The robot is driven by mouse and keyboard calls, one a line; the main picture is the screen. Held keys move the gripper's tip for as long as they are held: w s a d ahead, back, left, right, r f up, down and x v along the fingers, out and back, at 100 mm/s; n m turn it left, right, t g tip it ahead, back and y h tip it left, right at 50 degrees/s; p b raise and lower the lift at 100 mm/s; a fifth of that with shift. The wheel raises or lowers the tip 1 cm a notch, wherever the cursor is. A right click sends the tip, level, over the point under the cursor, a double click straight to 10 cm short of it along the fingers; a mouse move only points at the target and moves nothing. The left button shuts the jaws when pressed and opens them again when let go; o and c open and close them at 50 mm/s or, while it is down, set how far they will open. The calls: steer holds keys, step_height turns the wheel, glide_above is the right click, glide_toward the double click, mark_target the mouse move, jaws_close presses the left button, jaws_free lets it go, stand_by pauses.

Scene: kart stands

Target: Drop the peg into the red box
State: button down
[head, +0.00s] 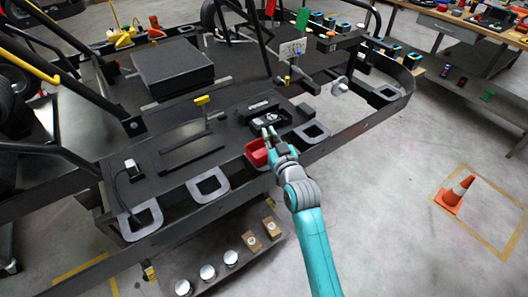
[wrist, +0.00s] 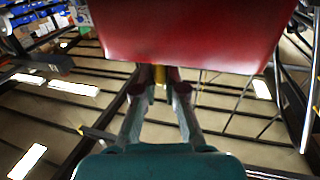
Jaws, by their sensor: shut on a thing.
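The red box (head: 256,153) sits at the front edge of the black kart stand, just left of my gripper (head: 270,132). In the wrist view the red box (wrist: 185,32) fills the top middle, in front of and partly over the fingertips. My gripper (wrist: 160,85) is shut on a small yellow piece (wrist: 160,74), which looks like the peg. Only a bit of it shows between the fingers; the rest is hidden behind the box. In the head view I cannot make out the held piece.
A black device (head: 266,118) lies on the stand by my fingertips. Grey square loops (head: 313,134) line the stand's front edge. A yellow-topped post (head: 202,101) stands to the left. An orange cone (head: 455,194) is on the floor at right, with clear floor around.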

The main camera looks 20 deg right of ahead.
steer(key=c, duration=1.2)
jaws_free()
steer(key=shift+s, duration=0.1)
steer(key=s, duration=1.1)
steer(key=shift+s+d, duration=0.3)
steer(key=shift+s, duration=0.1)
